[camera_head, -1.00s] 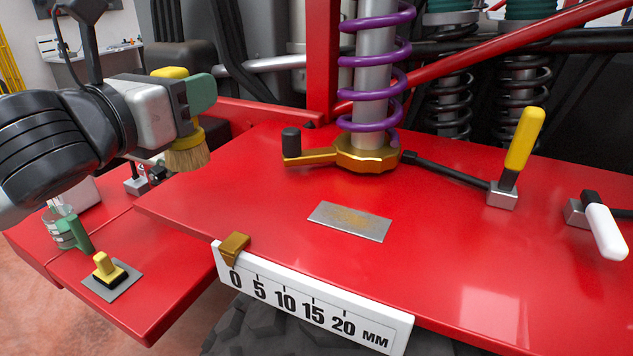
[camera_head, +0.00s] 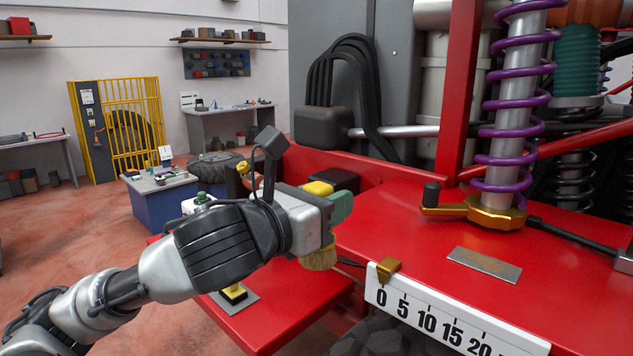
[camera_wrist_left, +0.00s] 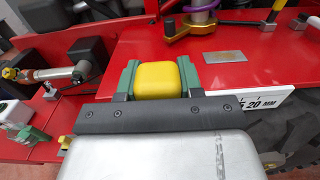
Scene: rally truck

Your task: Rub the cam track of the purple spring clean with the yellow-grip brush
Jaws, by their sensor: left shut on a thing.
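My left gripper (camera_head: 328,212) is shut on the yellow-grip brush (camera_head: 317,188). The brush's tan bristles point down, near the left edge of the red deck and clear of the spring. The yellow grip also shows between green fingers in the left wrist view (camera_wrist_left: 157,77). The purple spring (camera_head: 515,102) stands upright around a grey shock body to the right of the gripper. A gold collar (camera_head: 495,213) with a lever and black knob sits at its foot; I cannot make out the cam track's surface. My right gripper is not in view.
A metal plate with brownish marks (camera_head: 485,263) lies on the red deck (camera_head: 410,225). A white millimetre scale (camera_head: 440,325) with a gold pointer (camera_head: 388,268) runs along the front edge. A red upright post (camera_head: 458,90) stands left of the spring.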

